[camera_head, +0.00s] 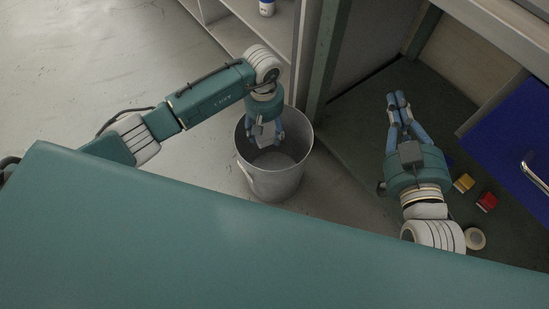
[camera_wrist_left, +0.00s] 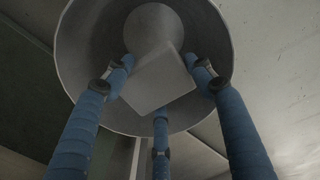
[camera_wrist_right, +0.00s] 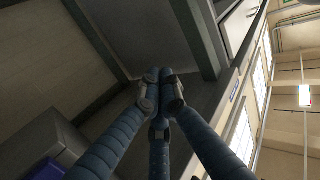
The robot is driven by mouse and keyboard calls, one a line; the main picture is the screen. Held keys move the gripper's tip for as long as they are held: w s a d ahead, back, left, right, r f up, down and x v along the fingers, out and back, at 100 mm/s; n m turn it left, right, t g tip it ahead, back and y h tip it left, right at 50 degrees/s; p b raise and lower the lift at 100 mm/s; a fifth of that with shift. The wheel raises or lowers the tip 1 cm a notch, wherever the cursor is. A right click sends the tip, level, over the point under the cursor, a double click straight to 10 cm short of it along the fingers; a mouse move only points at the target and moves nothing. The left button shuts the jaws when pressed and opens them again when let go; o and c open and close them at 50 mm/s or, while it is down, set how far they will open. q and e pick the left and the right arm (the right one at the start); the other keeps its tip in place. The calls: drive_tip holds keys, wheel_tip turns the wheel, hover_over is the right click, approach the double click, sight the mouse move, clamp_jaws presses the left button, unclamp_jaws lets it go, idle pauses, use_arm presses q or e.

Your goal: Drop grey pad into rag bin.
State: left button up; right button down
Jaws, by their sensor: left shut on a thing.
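The rag bin (camera_head: 268,183) is a round grey metal bucket on the floor in the middle of the head view. My left gripper (camera_head: 266,138) points down into its mouth. It is shut on the grey pad (camera_wrist_left: 158,82), a flat, squarish light-grey piece held between the blue fingers. In the left wrist view the pad lies in front of the bin's open mouth, with the bin wall (camera_wrist_left: 85,45) around it. The pad is partly hidden by the fingers in the head view (camera_head: 266,133). My right gripper (camera_head: 397,100) is shut and empty, its fingertips together (camera_wrist_right: 160,78).
A yellow box (camera_head: 464,183), a red box (camera_head: 487,201) and a tape roll (camera_head: 475,238) lie right of my right arm. A blue drawer front (camera_head: 515,140) stands at the right. A green post (camera_head: 325,60) rises behind the bin. Open floor lies left.

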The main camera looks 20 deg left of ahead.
use_arm(q)
drive_tip(key=shift+f, duration=0.25)
use_arm(e)
drive_tip(key=shift+w+a+r+t, duration=0.15)
drive_tip(key=shift+r+t, duration=0.35)
drive_tip(key=shift+r, duration=0.5)
use_arm(q)
drive_tip(key=o, duration=1.1)
drive_tip(key=shift+c, duration=0.2)
drive_tip(key=shift+r, duration=0.1)
wheel_tip(320, 180, up, 12)
